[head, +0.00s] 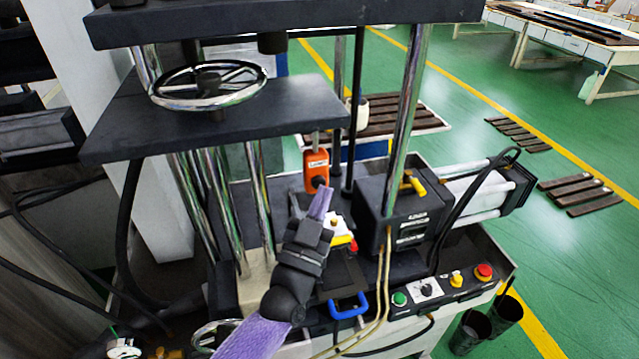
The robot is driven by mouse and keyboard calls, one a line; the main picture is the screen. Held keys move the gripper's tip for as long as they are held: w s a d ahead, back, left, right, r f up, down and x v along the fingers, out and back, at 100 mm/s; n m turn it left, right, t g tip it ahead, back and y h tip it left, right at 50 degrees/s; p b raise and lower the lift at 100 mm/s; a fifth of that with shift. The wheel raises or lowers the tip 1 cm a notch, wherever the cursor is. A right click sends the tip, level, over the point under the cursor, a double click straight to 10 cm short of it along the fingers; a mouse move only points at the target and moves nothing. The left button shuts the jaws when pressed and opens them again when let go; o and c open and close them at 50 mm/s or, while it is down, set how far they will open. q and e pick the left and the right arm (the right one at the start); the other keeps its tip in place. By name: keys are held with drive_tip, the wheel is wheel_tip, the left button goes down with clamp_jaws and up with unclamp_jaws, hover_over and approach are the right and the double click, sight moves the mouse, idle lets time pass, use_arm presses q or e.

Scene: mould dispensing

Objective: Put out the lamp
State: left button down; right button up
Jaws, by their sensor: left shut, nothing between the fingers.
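My left gripper (321,203) reaches up from the bottom centre, its narrow fingers together and empty. Its fingertips appear just below an orange box (317,167) with a white label, which stands on the machine behind the plates. I cannot tell whether they touch it. The front control panel (462,293) at the lower right carries a green button (399,298), a dial switch (427,287), a yellow knob (456,278) and a red button (483,271). I cannot tell which of these is the lamp, or whether any is lit. My right gripper is not in view.
A black plate with a handwheel (208,85) and chrome columns stand to the left. A black block with a yellow lever (414,185), hoses and a blue handle (348,306) are close to the right of my arm. A white-and-yellow item (339,228) lies beside the gripper.

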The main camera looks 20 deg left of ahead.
use_arm(q)
drive_tip(key=shift+w, duration=0.1)
drive_tip(key=shift+w+a, duration=0.2)
drive_tip(key=shift+w, duration=0.05)
idle(0.3)
drive_tip(key=shift+s+d, duration=0.15)
drive_tip(key=shift+s, duration=0.15)
drive_tip(key=s+d+p, duration=0.3)
drive_tip(key=s, duration=0.2)
drive_tip(key=shift+d, duration=0.2)
